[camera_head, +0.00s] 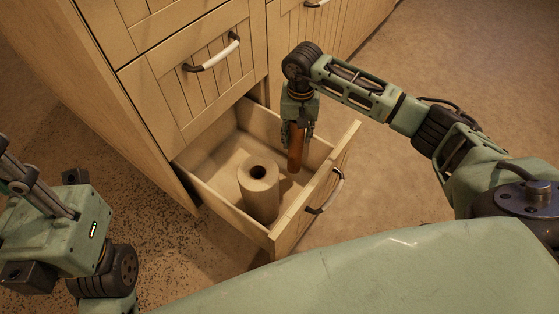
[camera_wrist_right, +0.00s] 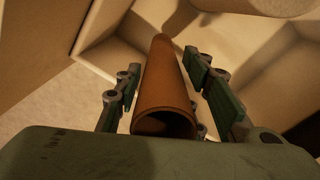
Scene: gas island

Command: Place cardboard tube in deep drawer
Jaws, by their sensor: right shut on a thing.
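The cardboard tube (camera_head: 296,150) is brown and hangs close to upright from my right gripper (camera_head: 298,128), over the open deep drawer (camera_head: 225,211). My right gripper is shut on the tube near its upper end. In the right wrist view the tube (camera_wrist_right: 164,90) lies between the two fingers, with its open end toward the camera. Its lower end is inside the drawer's outline; I cannot tell whether it touches the floor. The left arm shows at the left edge of the head view, but its fingers are not clearly visible.
A paper towel roll (camera_head: 259,188) stands upright in the drawer, left of the tube. The drawer front with its handle (camera_head: 326,193) is on the right. Closed drawers with a handle (camera_head: 212,53) rise above. Free drawer floor shows behind the roll.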

